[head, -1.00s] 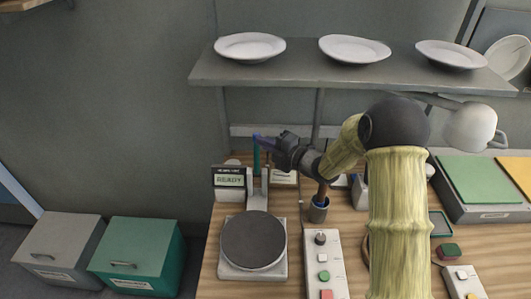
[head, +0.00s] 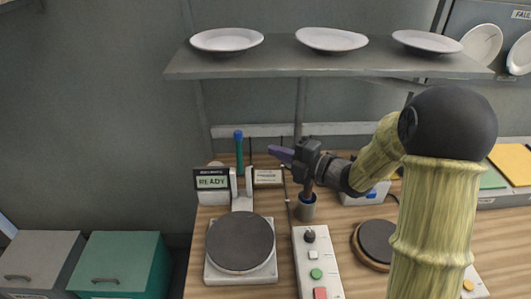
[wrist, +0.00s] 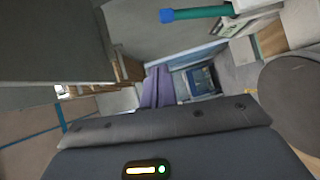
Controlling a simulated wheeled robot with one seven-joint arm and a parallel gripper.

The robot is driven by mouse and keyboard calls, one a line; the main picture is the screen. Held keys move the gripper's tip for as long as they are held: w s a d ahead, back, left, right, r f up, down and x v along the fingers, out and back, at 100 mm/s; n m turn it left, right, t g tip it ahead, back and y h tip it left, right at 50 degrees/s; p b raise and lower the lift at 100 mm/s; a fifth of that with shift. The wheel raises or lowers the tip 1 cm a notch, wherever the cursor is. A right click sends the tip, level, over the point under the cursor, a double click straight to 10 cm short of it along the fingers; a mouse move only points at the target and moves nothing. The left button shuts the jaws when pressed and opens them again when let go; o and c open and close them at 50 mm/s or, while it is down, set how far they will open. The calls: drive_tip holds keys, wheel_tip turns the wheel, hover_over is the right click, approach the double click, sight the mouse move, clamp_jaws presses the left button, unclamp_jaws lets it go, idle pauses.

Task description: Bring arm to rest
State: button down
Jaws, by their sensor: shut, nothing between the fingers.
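My gripper (head: 272,152) hangs in the air above the back of the wooden bench, pointing left in the head view. Its purple fingers (wrist: 158,87) are together with nothing between them in the wrist view. A green tube with a blue top (head: 239,152) stands upright just left of the fingertips, apart from them in the head view. It also shows at the top of the wrist view (wrist: 200,13). My arm reaches in from the right, and its large upper part hides some of the bench's right side.
A shelf (head: 330,62) with three white plates runs above the bench. A scale-like device with a round dark plate (head: 240,242) and a READY display (head: 212,181) stands at left. A button box (head: 317,262) and a small cup (head: 307,208) are below my gripper. Grey and green bins stand at lower left.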

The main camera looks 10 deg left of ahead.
drive_tip(key=shift+d, duration=0.15)
idle(0.3)
drive_tip(key=d+f+m+t+h, duration=0.2)
drive_tip(key=d+f+m+h, duration=0.1)
drive_tip(key=d+m+h, duration=0.4)
drive_tip(key=d+f+m+t+h, duration=0.1)
drive_tip(key=d+f+m+h, duration=0.1)
drive_tip(key=d+m+h, duration=0.5)
drive_tip(key=s+d+f+m+g+h, duration=0.1)
drive_tip(key=s+d+f+m+g, duration=0.1)
drive_tip(key=s+m, duration=0.6)
drive_tip(key=s+d+f+m+g, duration=0.2)
drive_tip(key=s+d+m+g, duration=0.3)
drive_tip(key=s+m, duration=0.3)
drive_tip(key=s, duration=0.2)
drive_tip(key=shift+s+f+h, duration=0.35)
drive_tip(key=shift+f+h, duration=0.05)
